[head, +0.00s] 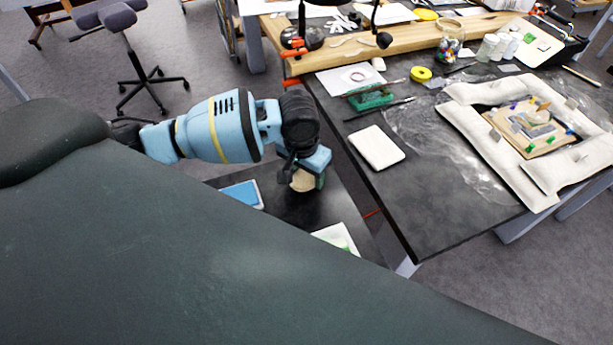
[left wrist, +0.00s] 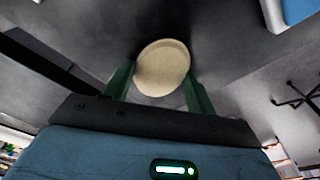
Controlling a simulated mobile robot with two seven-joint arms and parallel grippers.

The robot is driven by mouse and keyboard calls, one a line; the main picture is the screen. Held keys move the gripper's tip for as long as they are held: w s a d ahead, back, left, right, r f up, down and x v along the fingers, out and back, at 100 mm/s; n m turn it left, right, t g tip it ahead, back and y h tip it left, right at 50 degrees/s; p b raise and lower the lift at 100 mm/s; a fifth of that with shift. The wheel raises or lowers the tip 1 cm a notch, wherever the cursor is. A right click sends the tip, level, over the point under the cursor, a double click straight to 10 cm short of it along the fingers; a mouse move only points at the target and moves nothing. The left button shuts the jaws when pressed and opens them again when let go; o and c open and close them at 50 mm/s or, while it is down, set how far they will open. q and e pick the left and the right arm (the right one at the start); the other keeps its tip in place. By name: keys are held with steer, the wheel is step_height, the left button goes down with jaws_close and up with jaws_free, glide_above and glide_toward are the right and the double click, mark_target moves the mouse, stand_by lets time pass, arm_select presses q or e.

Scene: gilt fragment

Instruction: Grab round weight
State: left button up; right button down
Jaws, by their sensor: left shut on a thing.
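The round weight (left wrist: 163,68) is a pale tan disc. In the left wrist view it sits between the two green fingers of my left gripper (left wrist: 160,85), which touch it on both sides. In the head view my left gripper (head: 308,180) is at the end of the blue arm, over a small dark surface left of the big table, with the tan round weight (head: 302,181) in its jaws. The gripper hides part of the weight. I cannot tell whether the weight is clear of the surface below. My right gripper is not in view.
A blue flat item (head: 243,195) and a white-green item (head: 337,238) lie on the small dark surface (head: 290,209). The dark worktable (head: 440,215) to the right holds a white pad (head: 376,147), a green holder (head: 371,97) and a cushioned gilt fragment (head: 532,127). A stool (head: 128,60) stands behind.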

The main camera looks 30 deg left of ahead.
mark_target(310, 178)
arm_select(q)
steer(key=shift+r, duration=0.15)
steer(key=shift+r, duration=0.45)
step_height(310, 178, up, 2)
steer(key=shift+r, duration=0.15)
steer(key=shift+s+d+r, duration=0.15)
steer(key=shift+s+d, duration=0.25)
steer(key=shift+d, duration=0.15)
steer(key=s+d, duration=0.3)
steer(key=s+d+r, duration=0.1)
steer(key=s+d, duration=0.3)
steer(key=s+d+p, duration=0.1)
steer(key=s+d, duration=0.2)
steer(key=shift+s+d+r, duration=0.15)
steer(key=shift+d, duration=0.1)
